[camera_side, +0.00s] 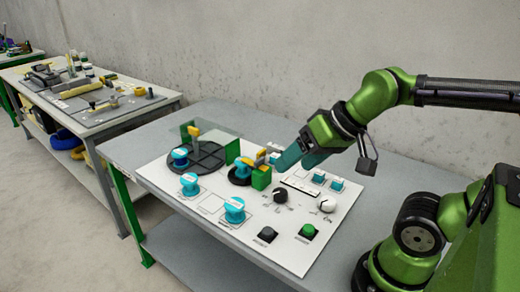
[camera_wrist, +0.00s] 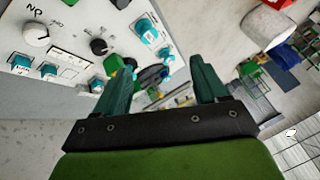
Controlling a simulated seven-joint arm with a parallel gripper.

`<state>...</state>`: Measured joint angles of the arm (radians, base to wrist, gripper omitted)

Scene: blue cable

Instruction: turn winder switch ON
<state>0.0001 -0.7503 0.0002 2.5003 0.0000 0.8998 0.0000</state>
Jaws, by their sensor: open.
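A white knob (camera_side: 326,205) and a black knob (camera_side: 280,195) sit on the white panel (camera_side: 222,236). In the wrist view, the white knob (camera_wrist: 36,36) has the letters ON beside it, and the black knob (camera_wrist: 99,46) is nearer my gripper. Which one is the winder switch I cannot tell for sure; small labels are unreadable. My gripper (camera_side: 294,162) is open, with teal fingers apart, above the back part of the panel behind the knobs. It touches neither knob. In the wrist view, the gripper (camera_wrist: 160,80) shows nothing held between its fingers.
A green button (camera_side: 308,231) and a black button (camera_side: 268,234) are at the panel's front. Blue spools (camera_side: 235,210), a dark disc (camera_side: 196,158) and green blocks (camera_side: 261,178) stand on the left half. Another cluttered bench (camera_side: 95,118) is at the left.

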